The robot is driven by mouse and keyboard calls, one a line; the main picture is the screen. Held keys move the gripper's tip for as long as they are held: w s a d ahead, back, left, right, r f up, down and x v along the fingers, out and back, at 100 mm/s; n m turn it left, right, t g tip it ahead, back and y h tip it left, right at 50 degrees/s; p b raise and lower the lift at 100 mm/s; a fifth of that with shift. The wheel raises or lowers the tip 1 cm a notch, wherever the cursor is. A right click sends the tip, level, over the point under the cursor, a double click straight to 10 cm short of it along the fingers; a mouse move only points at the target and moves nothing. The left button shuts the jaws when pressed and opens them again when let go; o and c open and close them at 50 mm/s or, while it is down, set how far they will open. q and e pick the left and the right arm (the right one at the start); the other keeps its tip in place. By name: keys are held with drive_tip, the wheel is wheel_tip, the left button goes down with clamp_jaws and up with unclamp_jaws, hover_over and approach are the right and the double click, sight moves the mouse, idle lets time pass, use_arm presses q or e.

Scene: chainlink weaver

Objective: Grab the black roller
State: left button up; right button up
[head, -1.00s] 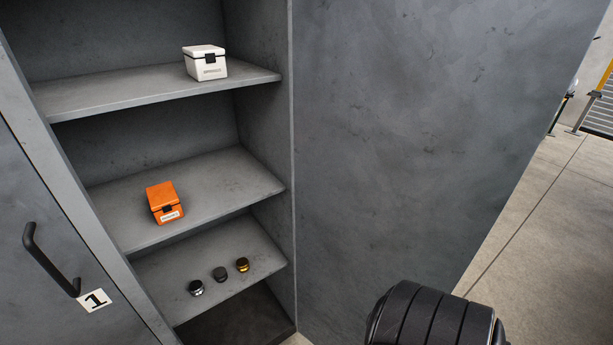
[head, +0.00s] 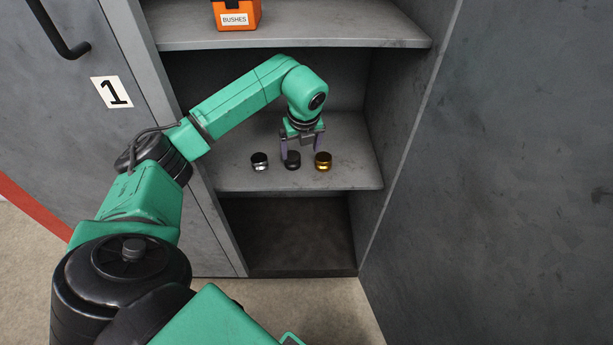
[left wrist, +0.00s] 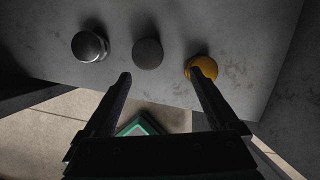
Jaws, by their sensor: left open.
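The black roller (head: 293,161) sits upright on the lower shelf, between a silver-topped roller (head: 260,161) and a gold roller (head: 323,161). My left gripper (head: 303,150) is open and empty, pointing down over the shelf at the black and gold rollers. In the left wrist view the black roller (left wrist: 148,54) lies beyond the fingertips (left wrist: 160,76), nearer the left finger. The right fingertip overlaps the near edge of the gold roller (left wrist: 204,67) there; I cannot tell whether they touch. My right gripper is out of view.
The cabinet's side walls flank the shelf, with an open door panel (head: 510,150) at right. Another shelf (head: 330,37) above holds an orange box (head: 236,15) labelled BUSHES. The cabinet floor (head: 290,230) below is empty.

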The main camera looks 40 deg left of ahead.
sight(292, 155)
use_arm(q)
drive_tip(key=shift+s+a+r+y, duration=0.1)
drive_tip(key=shift+a+y, duration=0.15)
drive_tip(key=shift+a, duration=0.3)
drive_tip(key=shift+s+a+r+y, duration=0.1)
drive_tip(key=shift+a+y, duration=0.15)
drive_tip(key=shift+a, duration=0.25)
drive_tip(key=shift+a+f, duration=0.15)
drive_tip(key=shift+f, duration=0.1)
drive_tip(key=x, duration=0.6)
drive_tip(key=shift+d, duration=0.2)
clamp_jaws()
use_arm(e)
drive_tip(key=shift+w+a+r, duration=0.15)
drive_tip(key=shift+w+r, duration=0.3)
drive_tip(key=shift+w, duration=0.2)
